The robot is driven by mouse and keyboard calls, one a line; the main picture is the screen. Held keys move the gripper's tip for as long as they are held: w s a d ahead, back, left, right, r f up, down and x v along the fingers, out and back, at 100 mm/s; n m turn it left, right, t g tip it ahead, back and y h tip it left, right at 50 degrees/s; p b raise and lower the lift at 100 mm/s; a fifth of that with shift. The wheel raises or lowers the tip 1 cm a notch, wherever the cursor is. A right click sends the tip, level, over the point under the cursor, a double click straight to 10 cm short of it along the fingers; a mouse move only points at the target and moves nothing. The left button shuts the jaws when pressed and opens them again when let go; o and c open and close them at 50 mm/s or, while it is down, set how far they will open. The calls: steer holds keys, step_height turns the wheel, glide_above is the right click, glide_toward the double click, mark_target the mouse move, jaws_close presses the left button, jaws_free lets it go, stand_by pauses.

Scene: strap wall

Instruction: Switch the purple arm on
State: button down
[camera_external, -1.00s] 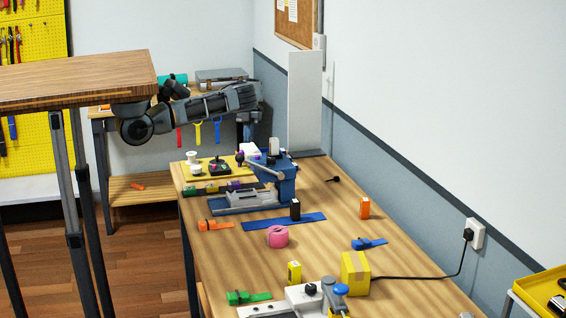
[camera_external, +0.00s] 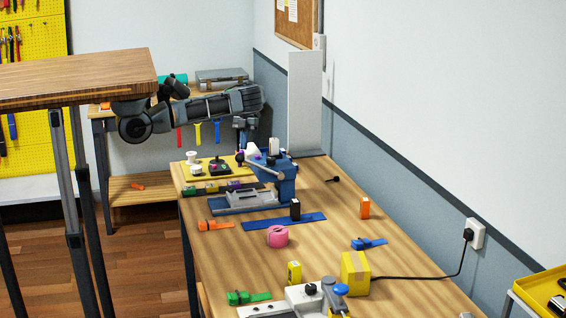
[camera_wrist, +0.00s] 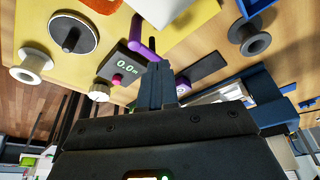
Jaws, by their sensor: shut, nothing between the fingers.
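The purple arm (camera_wrist: 138,32) is a short purple bar in the wrist view, beside a dark box (camera_wrist: 124,64) with a display reading about 0.0 and a pink knob. In the external view my gripper (camera_external: 241,130) points down above the far end of the bench.
A blue press (camera_external: 284,187) with a grey lever stands close by at the right. A tall pale panel (camera_external: 305,105) stands behind. Straps, a pink roll and a yellow box lie nearer on the bench (camera_external: 215,262).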

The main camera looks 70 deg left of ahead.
steer(key=shift+s+d+m+p, duration=0.15)
steer(key=shift+m+p, duration=0.15)
steer(key=shift+m, duration=0.5)
steer(key=m, duration=0.2)
steer(key=s+m+y+p, duration=0.1)
steer(key=m, duration=0.1)
steer(key=m+g+y+p, duration=0.1)
steer(key=m, duration=0.1)
steer(key=shift+s+d+r+m, duration=0.1)
steer(key=shift+s+d+m, duration=0.05)
steer(key=shift+s+m, duration=0.2)
steer(key=m, duration=0.3)
steer(key=s+m+y, duration=0.1)
steer(key=m, duration=0.2)
steer(key=s+a+m+y, duration=0.1)
steer(key=m, duration=0.2)
steer(key=shift+p, duration=0.4)
steer(key=shift+w+a, duration=0.15)
steer(key=shift+w, duration=0.05)
steer(key=shift+w+a, duration=0.35)
steer(key=shift+w, duration=0.15)
